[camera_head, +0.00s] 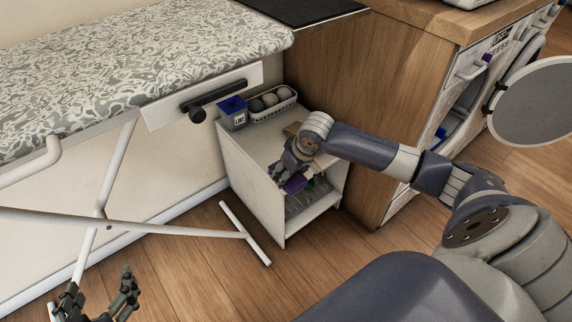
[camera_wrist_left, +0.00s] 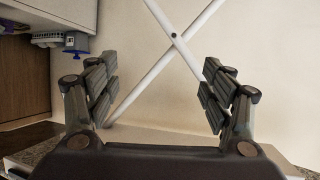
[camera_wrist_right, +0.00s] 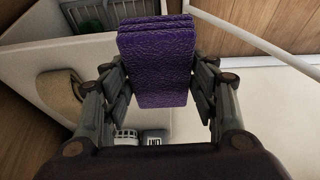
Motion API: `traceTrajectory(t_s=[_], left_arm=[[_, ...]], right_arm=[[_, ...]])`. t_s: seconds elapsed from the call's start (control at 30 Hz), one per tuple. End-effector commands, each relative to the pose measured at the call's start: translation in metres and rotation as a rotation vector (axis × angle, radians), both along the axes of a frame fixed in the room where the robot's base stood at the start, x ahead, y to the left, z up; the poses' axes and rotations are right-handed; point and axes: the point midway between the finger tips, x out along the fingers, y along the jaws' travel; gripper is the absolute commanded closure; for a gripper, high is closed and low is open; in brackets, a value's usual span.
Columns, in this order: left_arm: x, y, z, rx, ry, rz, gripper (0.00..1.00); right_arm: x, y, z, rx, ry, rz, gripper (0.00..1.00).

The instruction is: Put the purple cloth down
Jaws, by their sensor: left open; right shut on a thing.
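The purple cloth (camera_wrist_right: 155,62) looks folded and fills the middle of the right wrist view, between the two fingers of my right gripper (camera_wrist_right: 157,90). My right gripper is shut on it. In the head view the purple cloth (camera_head: 294,184) shows small under my right gripper (camera_head: 298,170), over the front of a small white shelf unit (camera_head: 252,170). My left gripper (camera_head: 98,302) is open and empty at the lower left of the head view. Its spread fingers also show in the left wrist view (camera_wrist_left: 160,95).
A blue box (camera_head: 233,113) and a white basket (camera_head: 272,104) with round items stand on the unit's top. An ironing board (camera_head: 130,70) with white legs is at the left. A washing machine (camera_head: 462,90) with its round door open stands at the right. Wooden floor lies in front.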

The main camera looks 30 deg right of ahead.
Motion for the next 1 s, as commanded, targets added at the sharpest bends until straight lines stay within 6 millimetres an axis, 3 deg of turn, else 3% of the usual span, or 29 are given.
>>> traceTrajectory(t_s=[0.2,0.5,0.83,1.0], left_arm=[[0.021,-0.012,0.043,-0.059,-0.243,-0.016,0.26],[0.027,-0.022,0.103,-0.133,-0.534,-0.034,0.26],[0.023,-0.024,0.13,-0.169,-0.667,-0.041,0.26],[0.011,-0.026,0.162,-0.218,-0.845,-0.051,0.26]], right_arm=[[0.029,-0.015,-0.005,0.001,-0.002,-0.004,0.72],[0.059,-0.031,-0.008,0.0,-0.001,-0.002,0.72],[0.072,-0.038,-0.008,0.001,-0.001,-0.002,0.72],[0.07,-0.038,-0.025,0.0,0.0,0.0,0.72]])
